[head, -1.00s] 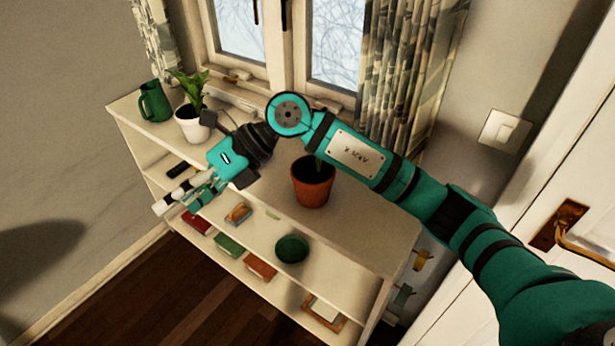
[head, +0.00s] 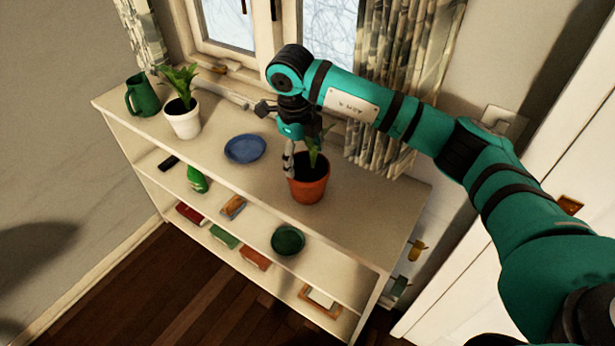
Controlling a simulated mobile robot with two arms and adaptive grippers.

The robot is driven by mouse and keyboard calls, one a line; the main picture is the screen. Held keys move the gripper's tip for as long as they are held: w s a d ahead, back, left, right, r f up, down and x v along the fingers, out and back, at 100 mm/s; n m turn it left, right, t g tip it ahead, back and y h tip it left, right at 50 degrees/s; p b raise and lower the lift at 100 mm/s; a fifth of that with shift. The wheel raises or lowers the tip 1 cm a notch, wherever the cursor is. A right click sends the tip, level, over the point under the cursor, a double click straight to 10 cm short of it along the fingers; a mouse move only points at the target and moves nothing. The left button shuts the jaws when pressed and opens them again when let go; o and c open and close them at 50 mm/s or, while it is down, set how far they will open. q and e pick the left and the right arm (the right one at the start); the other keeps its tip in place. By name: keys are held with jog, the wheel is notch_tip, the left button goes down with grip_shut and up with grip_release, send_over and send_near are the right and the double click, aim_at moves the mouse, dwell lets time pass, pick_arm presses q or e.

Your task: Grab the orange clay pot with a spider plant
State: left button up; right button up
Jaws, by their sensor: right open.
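The orange clay pot (head: 310,188) stands upright on the top of the white shelf unit, right of its middle. Dark soil and green leaves (head: 314,150) show at its top, with the leaves partly behind my right gripper. My right gripper (head: 289,166) points down at the pot's left rim, its pale fingers open. One finger overlaps the rim in the picture; I cannot tell whether it touches. My left gripper is not in view.
A blue plate (head: 245,149), a white pot with a plant (head: 183,122) and a green pitcher (head: 142,95) stand left on the shelf top (head: 370,215). Lower shelves hold books, a green bowl (head: 288,240) and a green bottle (head: 197,179). Window and curtain (head: 395,80) are behind.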

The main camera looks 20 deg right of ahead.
aim_at(302, 177)
jog(key=shift+f, duration=0.8)
notch_tip(302, 177, down, 5)
jog(key=p, duration=0.2)
jog(key=shift+w+a+p, duration=0.1)
jog(key=shift+p, duration=0.25)
jog(key=shift+f, duration=0.3)
jog(key=shift+c, duration=0.2)
grip_shut()
